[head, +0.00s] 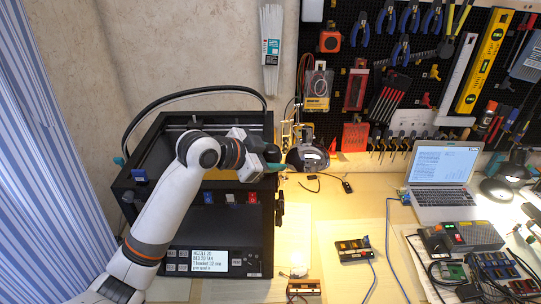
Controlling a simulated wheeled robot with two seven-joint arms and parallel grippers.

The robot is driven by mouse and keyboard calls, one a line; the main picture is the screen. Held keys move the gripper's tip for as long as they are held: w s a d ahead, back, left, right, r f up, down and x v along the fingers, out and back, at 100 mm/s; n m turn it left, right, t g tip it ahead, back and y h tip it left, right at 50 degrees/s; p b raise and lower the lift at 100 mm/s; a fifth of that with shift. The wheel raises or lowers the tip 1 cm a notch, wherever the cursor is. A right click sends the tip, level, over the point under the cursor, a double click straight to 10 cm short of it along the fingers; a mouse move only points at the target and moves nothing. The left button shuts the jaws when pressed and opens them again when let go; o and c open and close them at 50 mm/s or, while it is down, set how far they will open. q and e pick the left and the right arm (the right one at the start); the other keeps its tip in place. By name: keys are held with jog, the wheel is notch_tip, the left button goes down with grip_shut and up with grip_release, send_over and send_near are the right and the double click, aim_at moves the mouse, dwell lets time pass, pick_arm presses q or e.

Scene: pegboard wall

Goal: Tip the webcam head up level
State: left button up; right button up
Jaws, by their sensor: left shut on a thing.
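My left gripper (281,167) reaches in from the left, in front of the black printer-like machine. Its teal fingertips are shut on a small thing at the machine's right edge. The fingers mostly hide that thing, and I take it to be the webcam head; its tilt cannot be made out. A round dark head with a pale grey face (309,157) is just right of the fingertips, close to them. I cannot tell whether it is part of the webcam or a lamp. My right gripper is not in view.
The black machine (222,220) with a lit screen stands below my left arm. The pegboard (345,50) with tools rises behind. A laptop (440,180), a desk lamp (512,172) and electronics are at right. Cables cross the wooden bench (340,215), whose middle has free room.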

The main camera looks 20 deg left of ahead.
pick_arm(q)
jog(key=o, duration=1)
jog(key=shift+s+a+r, duration=0.2)
jog(key=shift+s+a, duration=0.05)
jog(key=shift+s, duration=0.05)
jog(key=b+v, duration=0.3)
jog(key=v, duration=0.7)
jog(key=shift+s+a+b, duration=0.15)
jog(key=shift+a+b, duration=0.05)
jog(key=shift+b, duration=0.15)
jog(key=shift+s+a+r, duration=0.15)
jog(key=shift+s+r, duration=0.1)
jog(key=shift+s, duration=0.05)
jog(key=shift+f, duration=0.1)
